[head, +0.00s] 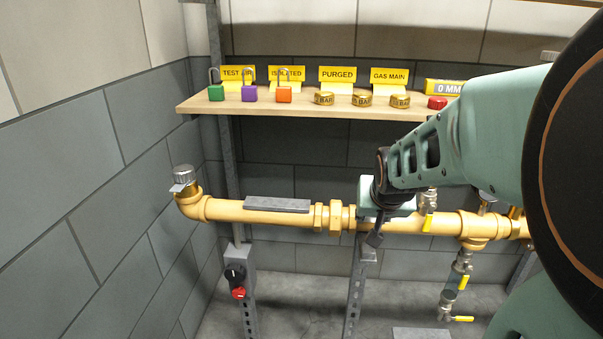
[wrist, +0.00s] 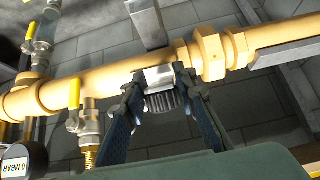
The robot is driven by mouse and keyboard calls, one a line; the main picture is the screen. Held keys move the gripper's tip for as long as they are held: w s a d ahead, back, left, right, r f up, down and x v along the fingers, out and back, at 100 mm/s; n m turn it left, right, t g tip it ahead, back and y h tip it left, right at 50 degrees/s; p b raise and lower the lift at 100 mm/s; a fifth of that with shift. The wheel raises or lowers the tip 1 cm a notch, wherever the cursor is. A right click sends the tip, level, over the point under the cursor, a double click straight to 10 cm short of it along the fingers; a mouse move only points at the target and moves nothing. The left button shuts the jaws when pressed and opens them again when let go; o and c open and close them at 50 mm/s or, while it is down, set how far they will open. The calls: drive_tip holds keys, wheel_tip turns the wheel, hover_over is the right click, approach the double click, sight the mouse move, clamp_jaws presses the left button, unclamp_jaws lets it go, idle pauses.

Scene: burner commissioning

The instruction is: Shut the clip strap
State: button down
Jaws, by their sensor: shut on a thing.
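The clip strap (wrist: 159,76) is a bright metal band at the yellow pipe (wrist: 95,80), seen between my fingertips in the wrist view. A dark ridged piece sits just below it in that view. My gripper (wrist: 160,88) has one finger on each side of the strap and is shut on it. In the head view my gripper (head: 375,236) is at the pipe (head: 268,214), above a grey support post (head: 355,290). My arm and hand hide the strap there, so I cannot tell how far it is closed.
Valves with yellow handles (head: 463,283) hang right of my gripper. A grey bar (head: 277,204) lies on the pipe to the left. A wooden shelf (head: 300,107) above holds padlocks, brass caps and yellow signs. A 0 MBAR gauge (wrist: 15,163) shows in the wrist view.

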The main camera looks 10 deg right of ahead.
drive_tip(key=shift+s+a+f+b, duration=0.1)
drive_tip(key=shift+s+f+b, duration=0.2)
drive_tip(key=shift+f, duration=0.35)
drive_tip(key=shift+s+a+f+b, duration=0.15)
drive_tip(key=shift+f+b, duration=0.3)
drive_tip(key=shift+f, duration=0.25)
drive_tip(key=shift+s+d+f+b, duration=0.1)
drive_tip(key=shift+s+f+b, duration=0.2)
drive_tip(key=shift+f, duration=0.35)
drive_tip(key=shift+w, duration=0.1)
drive_tip(key=c, duration=1.7)
unclamp_jaws()
drive_tip(key=shift+r, duration=0.1)
